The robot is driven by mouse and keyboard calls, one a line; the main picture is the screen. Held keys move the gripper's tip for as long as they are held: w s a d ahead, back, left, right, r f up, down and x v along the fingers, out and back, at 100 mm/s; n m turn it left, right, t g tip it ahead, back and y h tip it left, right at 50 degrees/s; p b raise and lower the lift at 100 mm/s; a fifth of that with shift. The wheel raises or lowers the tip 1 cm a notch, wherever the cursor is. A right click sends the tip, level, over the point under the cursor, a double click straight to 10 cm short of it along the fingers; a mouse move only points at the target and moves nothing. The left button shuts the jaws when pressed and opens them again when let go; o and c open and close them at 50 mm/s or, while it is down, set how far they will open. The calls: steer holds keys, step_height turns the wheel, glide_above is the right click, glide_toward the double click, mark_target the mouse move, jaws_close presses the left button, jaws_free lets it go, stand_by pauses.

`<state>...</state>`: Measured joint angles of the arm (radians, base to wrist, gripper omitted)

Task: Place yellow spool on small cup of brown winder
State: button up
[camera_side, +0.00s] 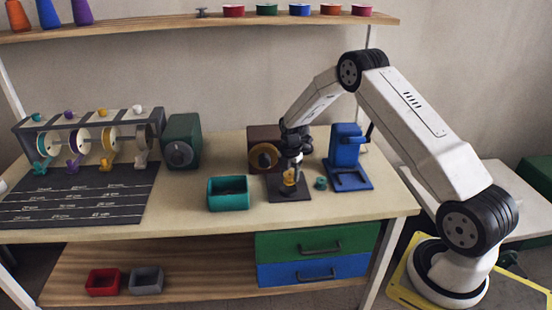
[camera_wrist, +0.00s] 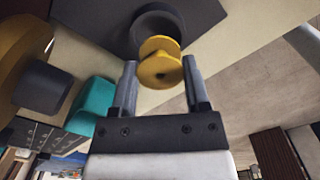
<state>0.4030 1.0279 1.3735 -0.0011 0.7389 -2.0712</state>
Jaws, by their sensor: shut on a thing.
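My gripper (camera_side: 291,166) points down over the dark base plate of the brown winder (camera_side: 262,134). It is shut on the yellow spool (camera_side: 288,180), low above that plate. In the wrist view the spool (camera_wrist: 160,72) sits between the two fingertips (camera_wrist: 159,64). A dark round cup (camera_wrist: 147,27) on the plate shows just beyond the spool and is partly hidden by it. I cannot tell whether the spool touches the cup. The winder's yellow wheel (camera_wrist: 22,50) with its dark hub is at the left of the wrist view.
A teal bin (camera_side: 228,206) stands left of the winder. A blue winder (camera_side: 346,150) stands close on the right, with a small teal spool (camera_side: 321,183) between. A green winder (camera_side: 183,142) and a spool rack (camera_side: 90,135) are farther left.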

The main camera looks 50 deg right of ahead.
mark_target(289, 182)
steer(key=shift+w+f, duration=0.1)
steer(key=shift+f, duration=1.6)
steer(key=o, duration=1.2)
steer(key=shift+f, duration=0.15)
steer(key=shift+o, duration=0.2)
step_height(289, 182, up, 12)
steer(key=shift+r, duration=0.2)
